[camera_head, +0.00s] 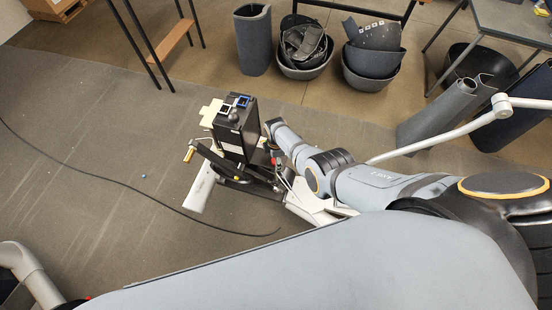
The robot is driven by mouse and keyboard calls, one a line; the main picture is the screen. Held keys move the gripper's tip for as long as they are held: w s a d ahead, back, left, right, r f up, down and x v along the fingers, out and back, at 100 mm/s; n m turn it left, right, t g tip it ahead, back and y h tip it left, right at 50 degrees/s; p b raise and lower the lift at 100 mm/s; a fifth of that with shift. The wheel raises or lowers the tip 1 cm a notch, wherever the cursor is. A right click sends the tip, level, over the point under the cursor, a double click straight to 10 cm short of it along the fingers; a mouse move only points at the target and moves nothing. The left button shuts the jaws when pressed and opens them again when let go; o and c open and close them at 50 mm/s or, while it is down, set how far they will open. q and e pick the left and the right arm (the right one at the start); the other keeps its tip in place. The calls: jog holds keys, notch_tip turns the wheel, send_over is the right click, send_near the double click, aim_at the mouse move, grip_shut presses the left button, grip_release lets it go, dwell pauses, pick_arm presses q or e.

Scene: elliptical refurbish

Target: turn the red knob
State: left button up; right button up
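No red knob can be clearly made out. A tiny red spot (276,154) shows beside the end of my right arm, too small to identify. That arm comes in from the right and ends among dark parts near the picture's middle. My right gripper (222,163) seems to be the dark linkage there, but its fingertips cannot be told apart. A black box-like part (236,130) with a blue-edged top stands there, with a cream piece (210,113) beside it. A pale panel (199,188) and a small brass-coloured cylinder (189,155) are close by. My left gripper is out of view.
A black cable (130,190) curves over the grey floor mat (75,115). Bins of dark curved parts (305,55) (372,65) and a dark upright cylinder (253,40) stand at the back. A pale bar (440,138) crosses the right side. The mat at left is mostly clear.

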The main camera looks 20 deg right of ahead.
jog(key=shift+r, duration=0.15)
jog(key=shift+w+r, duration=0.1)
jog(key=shift+r, duration=0.15)
notch_tip(320, 180, up, 11)
dwell(0.4)
jog(key=shift+r, duration=0.1)
jog(key=s+d+f+m, duration=0.3)
jog(key=s+f+m, duration=0.2)
jog(key=s+f, duration=0.6)
jog(key=s+d+f+m, duration=0.35)
jog(key=s+f, duration=0.45)
jog(key=f, duration=0.4)
jog(key=s+d+f+m, duration=0.2)
jog(key=s+m, duration=0.1)
jog(key=s, duration=0.4)
jog(key=s+d+f+m, duration=0.2)
jog(key=s+f, duration=0.1)
jog(key=s, duration=0.4)
jog(key=s+d+f+m+t, duration=0.1)
jog(key=s+d+f+m, duration=0.2)
jog(key=s, duration=0.5)
jog(key=shift+m+h+b, duration=0.35)
jog(key=shift+h, duration=0.05)
